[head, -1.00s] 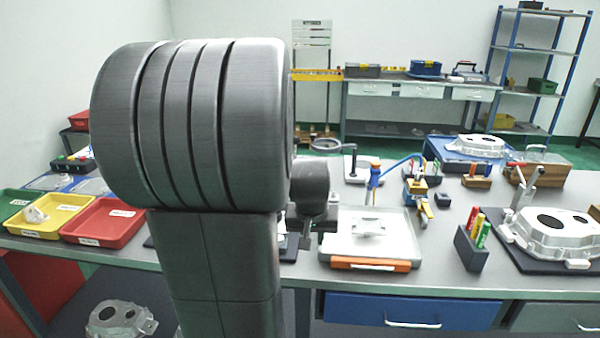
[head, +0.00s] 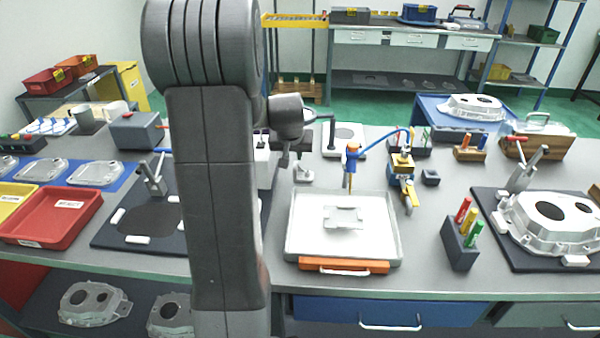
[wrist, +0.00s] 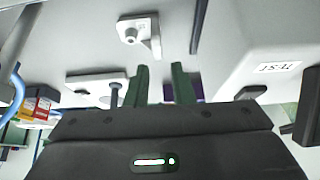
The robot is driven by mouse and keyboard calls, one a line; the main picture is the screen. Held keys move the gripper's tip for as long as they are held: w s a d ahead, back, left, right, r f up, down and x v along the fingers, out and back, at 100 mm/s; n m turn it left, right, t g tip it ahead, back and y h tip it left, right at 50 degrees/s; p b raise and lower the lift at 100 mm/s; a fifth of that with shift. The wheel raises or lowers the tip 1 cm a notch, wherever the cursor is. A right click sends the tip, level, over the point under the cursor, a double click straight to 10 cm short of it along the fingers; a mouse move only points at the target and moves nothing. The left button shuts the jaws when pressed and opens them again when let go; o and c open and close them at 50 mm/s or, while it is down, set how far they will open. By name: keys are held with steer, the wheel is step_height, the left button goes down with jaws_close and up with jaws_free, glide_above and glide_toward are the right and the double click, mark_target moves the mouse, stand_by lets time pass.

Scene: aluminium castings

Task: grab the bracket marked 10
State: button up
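A small pale bracket with a round boss (wrist: 138,32) lies beyond my fingertips in the wrist view. A small grey bracket (head: 304,172), seemingly the same one, stands on the bench just right of my gripper in the head view. Another flat silver bracket (head: 343,215) lies on a white tray (head: 300,245) with an orange front. No number 10 is legible on either. My gripper (wrist: 160,72) has its two dark green fingers apart with nothing between them. In the head view my arm hides part of the bench, and the gripper (head: 284,160) is small and partly hidden.
A white box with a label (wrist: 280,68) stands close on the right in the wrist view. A red bin (head: 60,215) is left.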

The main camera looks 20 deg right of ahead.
mark_target(295, 164)
steer(key=shift+x, duration=1.05)
steer(key=x, duration=0.3)
steer(key=shift+s+d+f+p, duration=0.2)
steer(key=shift+f+p, duration=0.1)
steer(key=shift+f, duration=0.2)
steer(key=shift+w+d+f, duration=0.1)
steer(key=shift+w+f, duration=0.25)
steer(key=shift+f, duration=0.25)
jaws_close()
